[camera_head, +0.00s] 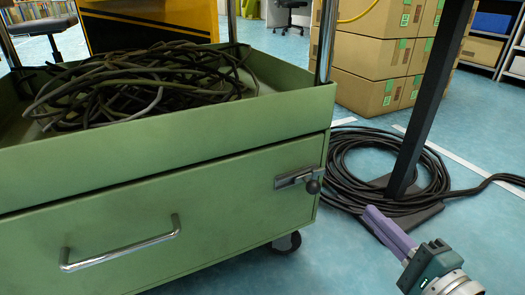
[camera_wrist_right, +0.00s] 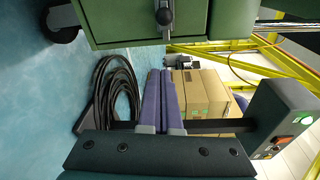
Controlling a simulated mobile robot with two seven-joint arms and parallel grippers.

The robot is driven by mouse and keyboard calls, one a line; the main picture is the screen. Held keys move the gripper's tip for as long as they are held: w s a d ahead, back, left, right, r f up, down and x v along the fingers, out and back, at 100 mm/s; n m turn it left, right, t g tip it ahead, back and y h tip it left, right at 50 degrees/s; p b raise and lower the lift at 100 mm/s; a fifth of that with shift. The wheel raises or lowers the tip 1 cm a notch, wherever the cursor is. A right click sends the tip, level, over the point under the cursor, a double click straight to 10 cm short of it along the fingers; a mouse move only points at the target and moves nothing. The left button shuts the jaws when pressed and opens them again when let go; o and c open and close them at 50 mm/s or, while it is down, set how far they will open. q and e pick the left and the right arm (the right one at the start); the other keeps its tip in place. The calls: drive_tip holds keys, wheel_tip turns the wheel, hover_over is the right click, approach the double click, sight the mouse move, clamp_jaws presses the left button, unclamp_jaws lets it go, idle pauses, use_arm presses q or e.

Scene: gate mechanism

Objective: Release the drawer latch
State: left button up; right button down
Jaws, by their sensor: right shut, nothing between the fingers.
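The green drawer (camera_head: 210,205) is closed in the lower part of a green cart. The latch also shows at the top edge of the right wrist view (camera_wrist_right: 164,14), partly cut off. My right gripper (camera_head: 369,210) has purple fingers, shut and empty. It is to the right of the latch and lower in the head view, apart from it. In the right wrist view the shut fingers (camera_wrist_right: 160,73) point toward the cart. My left gripper is not in view.
The cart's top tray (camera_head: 200,130) holds tangled black cables (camera_head: 145,85). A chrome drawer handle (camera_head: 122,246) is at the lower left. A dark post (camera_head: 430,100) and a coiled black cable (camera_head: 350,150) stand right of the cart. Cardboard boxes (camera_head: 375,55) are behind.

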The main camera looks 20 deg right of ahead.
sight(308, 184)
drive_tip(key=w+a+b, duration=0.3)
drive_tip(key=w+b, duration=0.2)
drive_tip(key=w, duration=0.3)
drive_tip(key=shift+w, duration=0.35)
drive_tip(key=shift+w+r, duration=0.1)
